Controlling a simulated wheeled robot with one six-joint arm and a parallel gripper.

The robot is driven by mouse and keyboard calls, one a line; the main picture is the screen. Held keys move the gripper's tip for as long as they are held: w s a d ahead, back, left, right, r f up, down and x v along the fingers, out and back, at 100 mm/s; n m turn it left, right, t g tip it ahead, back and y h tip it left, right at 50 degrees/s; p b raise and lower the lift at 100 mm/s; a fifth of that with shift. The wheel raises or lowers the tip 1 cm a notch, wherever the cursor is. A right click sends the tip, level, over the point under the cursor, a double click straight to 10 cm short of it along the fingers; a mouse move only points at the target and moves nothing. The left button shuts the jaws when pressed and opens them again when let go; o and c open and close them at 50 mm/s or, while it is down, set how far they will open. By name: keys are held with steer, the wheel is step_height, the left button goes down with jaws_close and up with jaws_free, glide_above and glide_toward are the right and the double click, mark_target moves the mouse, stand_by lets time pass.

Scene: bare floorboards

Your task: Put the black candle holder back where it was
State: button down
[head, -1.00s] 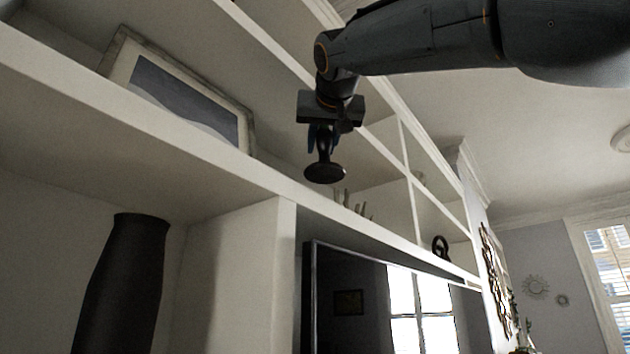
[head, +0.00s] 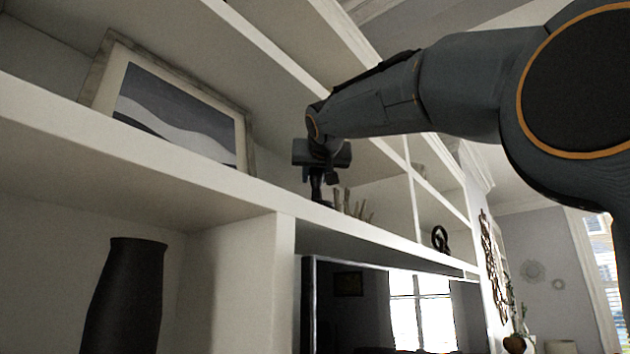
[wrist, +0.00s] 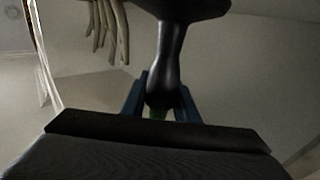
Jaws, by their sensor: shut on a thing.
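The black candle holder (wrist: 171,50) is between the fingers of my gripper (wrist: 160,100) in the wrist view, gripped at its narrow stem end, with its wide round part at the top of that picture. In the head view my gripper (head: 318,178) is at the long white shelf (head: 190,160), between the framed picture and a pale branching ornament. The candle holder (head: 318,190) hangs below it, its lower end partly hidden by the shelf's front edge. I cannot tell whether it touches the shelf.
The framed picture (head: 175,115) leans at the left on the same shelf. The pale branching ornament (head: 352,207) stands close to the right; it also shows in the wrist view (wrist: 107,28). A dark ring-shaped ornament (head: 440,239) is farther right. A tall dark vase (head: 125,295) stands below.

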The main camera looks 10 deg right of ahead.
mark_target(317, 175)
steer(key=shift+f, duration=1)
steer(key=shift+f, duration=0.1)
steer(key=c, duration=1.4)
jaws_free()
steer(key=shift+f, duration=0.1)
steer(key=s+b, duration=0.5)
steer(key=s, duration=0.6)
steer(key=shift+s, duration=0.5)
